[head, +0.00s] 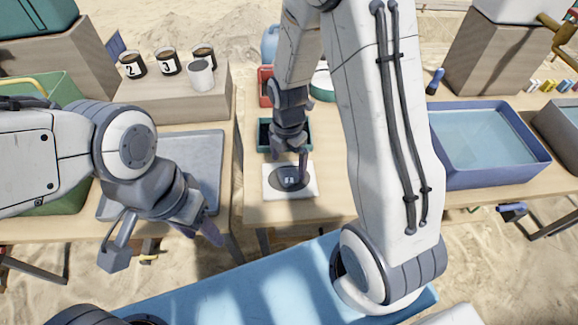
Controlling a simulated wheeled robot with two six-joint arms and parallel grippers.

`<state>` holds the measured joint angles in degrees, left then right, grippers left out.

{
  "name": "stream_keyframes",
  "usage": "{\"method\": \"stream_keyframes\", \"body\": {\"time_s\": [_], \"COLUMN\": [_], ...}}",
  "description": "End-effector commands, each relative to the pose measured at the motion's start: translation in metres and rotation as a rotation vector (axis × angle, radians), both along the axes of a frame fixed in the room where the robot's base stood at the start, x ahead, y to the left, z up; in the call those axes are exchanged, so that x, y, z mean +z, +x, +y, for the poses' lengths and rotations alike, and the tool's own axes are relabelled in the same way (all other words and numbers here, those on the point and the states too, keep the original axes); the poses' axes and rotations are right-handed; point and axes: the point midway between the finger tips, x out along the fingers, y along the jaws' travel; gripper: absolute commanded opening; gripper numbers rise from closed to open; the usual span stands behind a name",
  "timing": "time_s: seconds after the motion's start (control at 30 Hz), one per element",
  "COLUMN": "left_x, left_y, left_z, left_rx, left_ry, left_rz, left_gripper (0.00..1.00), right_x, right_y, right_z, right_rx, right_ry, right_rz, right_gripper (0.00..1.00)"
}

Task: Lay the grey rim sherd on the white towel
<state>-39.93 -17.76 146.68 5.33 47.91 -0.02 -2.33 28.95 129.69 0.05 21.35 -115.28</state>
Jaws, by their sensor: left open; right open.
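A flat white square, which looks like the white towel (270,191), lies near the front edge of the middle table. A dark grey rounded shape (280,184), possibly the grey rim sherd, lies on it with small pale marks at its middle. I cannot tell its exact outline. My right gripper (290,163) is open and points down over the white square, its fingertips close above or at the dark shape. My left gripper (162,243) is open and empty, in front of the left table, with its fingers wide apart.
A teal tray (264,133) sits behind the white square. A grey tray (207,150) lies on the left table, below a block with numbered cups (168,62). A blue water basin (545,165) stands on the right. My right arm hides part of the middle table.

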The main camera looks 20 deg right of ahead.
Motion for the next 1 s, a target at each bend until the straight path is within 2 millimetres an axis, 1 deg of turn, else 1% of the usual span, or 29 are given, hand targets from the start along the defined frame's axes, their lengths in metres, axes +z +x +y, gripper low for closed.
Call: {"method": "stream_keyframes", "body": {"time_s": [0.03,0.23,0.33,0.47,0.57,0.67,0.77,0.8,0.87,0.9,1.0], "left_x": [0.004,0.010,0.012,0.013,0.013,0.013,0.013,0.013,0.013,0.013,0.013], "left_y": [0.000,0.000,0.000,0.000,0.000,0.000,0.000,0.000,0.000,0.000,0.000], "left_z": [0.000,0.000,0.000,0.000,0.000,0.000,0.000,0.000,0.000,0.000,0.000], "left_rx": [0.000,0.000,0.000,0.000,0.000,0.000,0.000,0.000,0.000,0.000,0.000], "left_ry": [0.000,0.000,0.000,0.000,0.000,0.000,0.000,0.000,0.000,0.000,0.000], "left_rz": [0.000,0.000,0.000,0.000,0.000,0.000,0.000,0.000,0.000,0.000,0.000], "left_gripper": [0.50,0.50,0.50,0.50,0.50,0.50,0.50,0.50,0.50,0.50,0.50], "right_x": [0.016,0.056,0.070,0.080,0.088,0.101,0.119,0.126,0.136,0.141,0.154], "right_y": [0.001,0.001,0.001,0.000,-0.004,-0.017,-0.040,-0.052,-0.070,-0.083,-0.116], "right_z": [0.000,0.000,0.000,0.001,0.008,0.029,0.057,0.068,0.083,0.092,0.109], "right_rx": [0.000,0.000,0.000,-0.003,-0.044,-0.164,-0.356,-0.445,-0.582,-0.672,-0.893], "right_ry": [0.000,0.001,0.000,0.000,0.002,0.010,0.023,0.029,0.039,0.046,0.062], "right_rz": [-0.007,-0.005,-0.004,-0.002,-0.004,-0.010,-0.015,-0.013,-0.011,-0.006,0.007], "right_gripper": [1.00,1.00,1.00,1.00,1.00,1.00,1.00,1.00,1.00,1.00,1.00]}}
